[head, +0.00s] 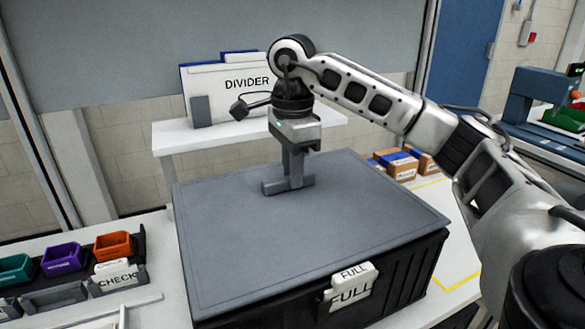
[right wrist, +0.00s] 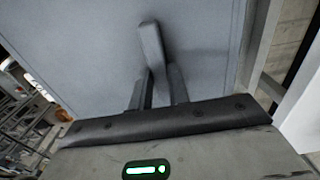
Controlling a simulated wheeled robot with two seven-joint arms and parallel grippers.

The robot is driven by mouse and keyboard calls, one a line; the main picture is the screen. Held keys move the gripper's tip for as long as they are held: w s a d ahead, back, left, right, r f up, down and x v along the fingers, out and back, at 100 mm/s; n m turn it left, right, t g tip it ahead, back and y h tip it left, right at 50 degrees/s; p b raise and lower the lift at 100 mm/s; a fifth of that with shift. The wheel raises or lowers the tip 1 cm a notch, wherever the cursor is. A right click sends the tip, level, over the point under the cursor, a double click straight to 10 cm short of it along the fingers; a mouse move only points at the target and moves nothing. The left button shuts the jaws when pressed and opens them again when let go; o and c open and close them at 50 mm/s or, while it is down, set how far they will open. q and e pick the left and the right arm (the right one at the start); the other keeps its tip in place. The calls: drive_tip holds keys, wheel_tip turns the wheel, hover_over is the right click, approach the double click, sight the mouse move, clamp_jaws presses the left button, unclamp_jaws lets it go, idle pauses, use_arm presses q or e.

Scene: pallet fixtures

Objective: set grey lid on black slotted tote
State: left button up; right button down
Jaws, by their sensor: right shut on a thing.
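The grey lid (head: 330,235) lies flat over the top of the black slotted tote (head: 408,275), roughly lined up with it. I cannot tell whether its edges are fully seated or a little above the rim. My right gripper (head: 292,178) points down at the lid's bar handle (head: 270,188) near the far side and is shut on it. In the right wrist view, the fingers (right wrist: 160,92) meet the handle (right wrist: 151,42), with the lid's surface (right wrist: 85,40) behind. The tote's left side and inside are hidden. My left gripper is in neither view.
White cards reading FULL (head: 350,292) stand at the tote's front corner. A white shelf (head: 165,140) behind holds DIVIDER cards (head: 235,90). Coloured bins (head: 62,257) and a CHECK card (head: 115,278) are at left. Small cardboard boxes (head: 397,165) sit behind the tote at right.

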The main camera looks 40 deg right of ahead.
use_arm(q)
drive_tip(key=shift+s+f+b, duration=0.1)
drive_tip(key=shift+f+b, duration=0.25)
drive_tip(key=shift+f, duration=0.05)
use_arm(e)
drive_tip(key=shift+f, duration=0.65)
drive_tip(key=c, duration=1.3)
unclamp_jaws()
drive_tip(key=shift+o, duration=0.2)
use_arm(q)
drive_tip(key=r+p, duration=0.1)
drive_tip(key=p, duration=0.2)
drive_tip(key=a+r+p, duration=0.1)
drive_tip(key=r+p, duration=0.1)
drive_tip(key=p, duration=0.1)
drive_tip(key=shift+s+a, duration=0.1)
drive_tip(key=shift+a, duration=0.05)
use_arm(e)
wheel_tip(320, 180, up, 16)
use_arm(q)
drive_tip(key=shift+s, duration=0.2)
